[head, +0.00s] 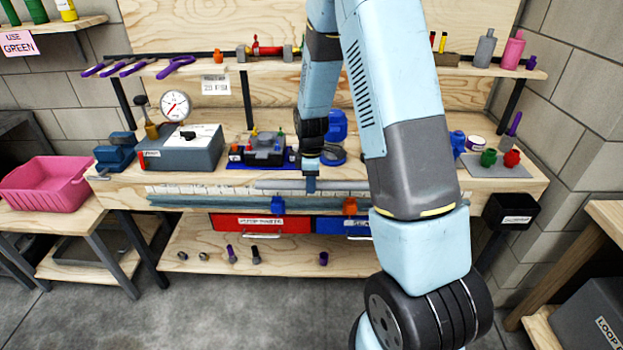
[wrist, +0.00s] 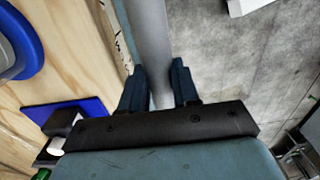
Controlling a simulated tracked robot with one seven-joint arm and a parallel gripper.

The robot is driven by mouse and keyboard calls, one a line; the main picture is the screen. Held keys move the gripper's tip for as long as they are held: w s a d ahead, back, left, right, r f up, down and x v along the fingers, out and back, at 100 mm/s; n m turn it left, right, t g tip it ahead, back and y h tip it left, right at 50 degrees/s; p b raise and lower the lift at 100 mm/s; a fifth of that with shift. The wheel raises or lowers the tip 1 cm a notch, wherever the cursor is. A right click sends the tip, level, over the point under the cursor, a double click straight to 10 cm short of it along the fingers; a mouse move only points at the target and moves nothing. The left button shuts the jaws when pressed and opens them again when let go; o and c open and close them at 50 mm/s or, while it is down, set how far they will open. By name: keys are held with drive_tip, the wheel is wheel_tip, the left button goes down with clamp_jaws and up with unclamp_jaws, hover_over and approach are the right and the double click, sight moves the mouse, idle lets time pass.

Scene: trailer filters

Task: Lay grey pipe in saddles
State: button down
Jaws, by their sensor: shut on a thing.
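The grey pipe (head: 275,184) is a straight bar running left to right along the bench's front edge in the head view. My gripper (head: 310,187) is shut on it from above. In the wrist view the pipe (wrist: 151,40) runs between the two dark blue fingers (wrist: 158,88) and out of the top of the picture. Its right end is hidden behind my arm in the head view. A blue bracket (head: 277,205) and an orange bracket (head: 350,206) sit on the bench front just below the pipe; they look like the saddles. The pipe appears above them; I cannot tell any contact.
A blue-grey rail (head: 215,202) runs along the bench front, below a pale marked strip (head: 180,190). Behind the pipe stand a device on a blue mat (head: 240,166) and a grey gauge box (head: 180,148). Floor in front is clear.

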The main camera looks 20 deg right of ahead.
drive_tip(key=shift+f, duration=2.05)
drive_tip(key=shift+d+f, duration=0.1)
drive_tip(key=shift+f, duration=1.75)
idle(0.5)
drive_tip(key=c, duration=0.8)
unclamp_jaws()
drive_tip(key=shift+o, duration=0.2)
wheel_tip(320, 180, up, 14)
drive_tip(key=shift+f, duration=0.15)
